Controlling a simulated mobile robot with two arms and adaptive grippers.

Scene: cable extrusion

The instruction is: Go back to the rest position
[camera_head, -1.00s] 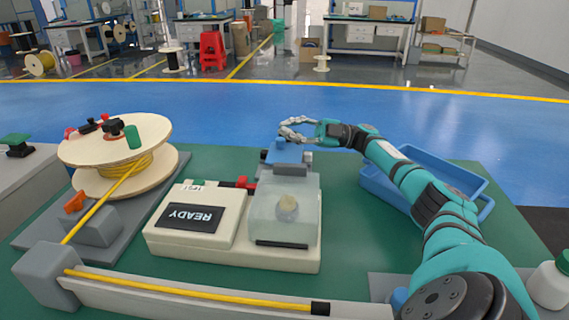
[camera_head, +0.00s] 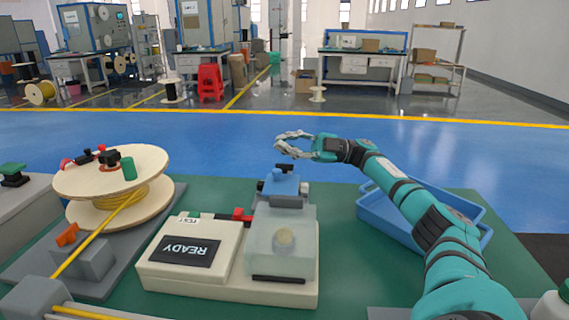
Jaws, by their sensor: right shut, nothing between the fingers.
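My right gripper (camera_head: 283,146) is shut and empty. It hangs above and behind the blue part (camera_head: 285,184) at the back of the beige machine, with a gap showing between them. My right arm reaches in from the lower right, over the blue tray. The beige machine (camera_head: 195,278) has a dark panel reading READY (camera_head: 186,251) and a translucent cover (camera_head: 280,243). My left gripper and arm are out of view.
A wooden spool (camera_head: 88,175) of yellow cable stands on a grey base at left. A blue tray (camera_head: 378,216) lies at right under my arm. A white bottle (camera_head: 553,305) is at the lower right corner. Open blue floor (camera_head: 180,142) lies behind the green table (camera_head: 345,275).

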